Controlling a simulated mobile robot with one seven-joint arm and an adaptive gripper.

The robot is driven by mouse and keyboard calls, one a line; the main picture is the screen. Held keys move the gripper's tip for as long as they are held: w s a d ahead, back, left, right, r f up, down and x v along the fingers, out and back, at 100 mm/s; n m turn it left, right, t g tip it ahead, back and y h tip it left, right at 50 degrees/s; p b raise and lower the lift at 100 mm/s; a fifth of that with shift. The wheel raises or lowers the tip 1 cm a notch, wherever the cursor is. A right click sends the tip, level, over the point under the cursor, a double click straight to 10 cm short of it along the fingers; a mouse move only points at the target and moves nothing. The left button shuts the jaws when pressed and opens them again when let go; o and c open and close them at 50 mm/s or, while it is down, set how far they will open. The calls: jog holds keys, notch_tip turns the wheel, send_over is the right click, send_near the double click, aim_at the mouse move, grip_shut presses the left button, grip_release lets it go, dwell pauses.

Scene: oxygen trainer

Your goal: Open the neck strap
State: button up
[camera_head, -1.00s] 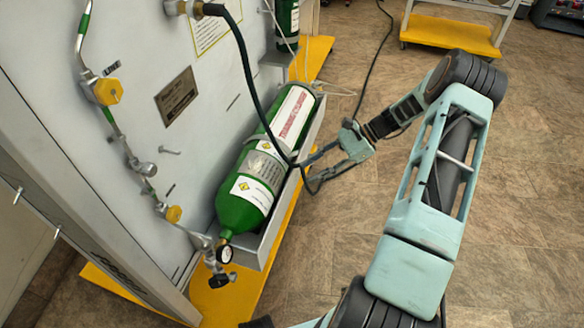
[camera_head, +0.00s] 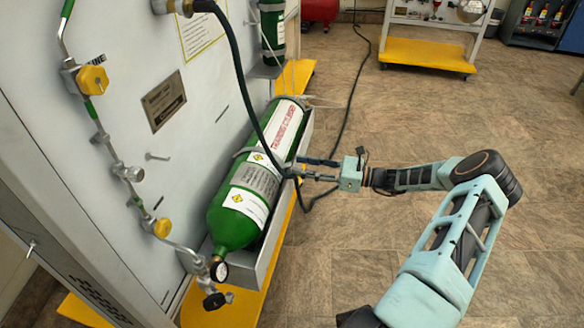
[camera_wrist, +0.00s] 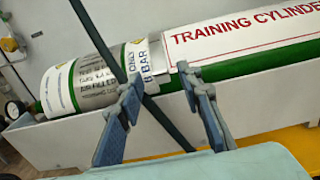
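The green cylinder (camera_head: 232,225) lies tilted in a grey tray (camera_head: 262,262) beside the white panel. A pale grey band (camera_head: 243,152) crosses it between the label and the red-lettered sign, and I take this for the strap; its fastening cannot be made out. In the wrist view the cylinder (camera_wrist: 88,78) lies across the picture, with a pale band-like strip (camera_wrist: 158,58) near the middle. My gripper (camera_head: 300,168) is at the tray's right side. In the wrist view my gripper (camera_wrist: 160,84) has its fingers apart, with nothing held, in front of the cylinder.
A dark hose (camera_head: 240,80) hangs from the panel across the cylinder, close to my fingers; in the wrist view the hose (camera_wrist: 100,45) runs diagonally behind them. A gauge (camera_head: 219,271) and valve sit at the cylinder's lower end.

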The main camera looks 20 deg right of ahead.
aim_at(292, 164)
jog(key=shift+b+x, duration=0.3)
jog(key=shift+x, duration=1.5)
grip_shut()
